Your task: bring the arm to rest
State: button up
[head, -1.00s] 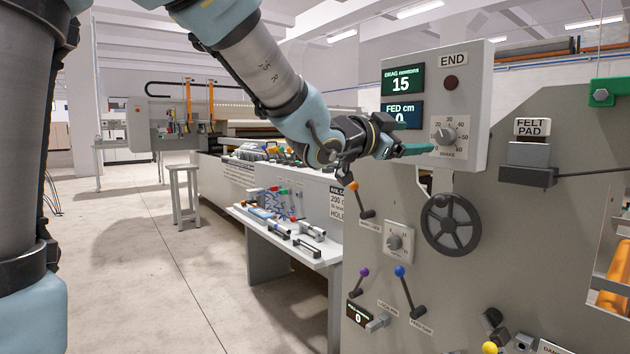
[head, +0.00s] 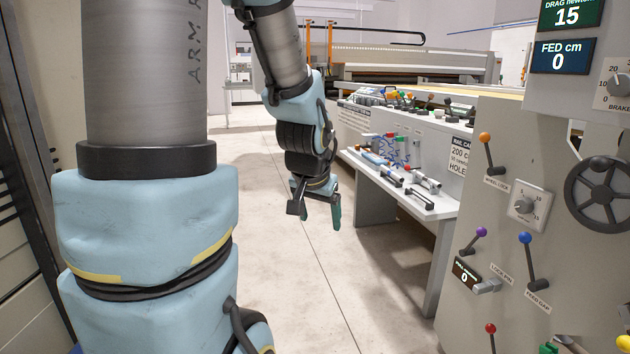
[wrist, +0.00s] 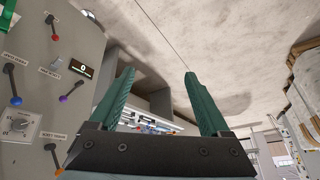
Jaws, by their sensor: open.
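My gripper (head: 318,212) hangs from my arm in the middle of the head view, over bare floor to the left of the workbench. Its jaws point down and are apart with nothing between them. In the wrist view the two green fingers of my gripper (wrist: 160,95) stand well apart and empty. My gripper touches nothing that I can see. The grey control panel (head: 480,210) with its levers is to the right of my gripper, with clear air between them.
A workbench (head: 440,208) with several tools stands right of my gripper. The panel carries an orange-knobbed lever (head: 489,152), a blue-knobbed lever (head: 532,262) and a handwheel (head: 602,195). The display (head: 566,56) reads FED 0. Open floor (head: 295,285) lies below my gripper.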

jog(key=s+a+f+n+g+y, duration=0.1)
jog(key=s+a+f+n+g, duration=0.3)
jog(key=s+a, duration=0.45)
notch_tip(320, 180, up, 14)
jog(key=p, duration=1.4)
jog(key=shift+s+d+r+p, duration=0.15)
jog(key=shift+d+r+p, duration=0.05)
jog(key=shift+d+p, duration=0.25)
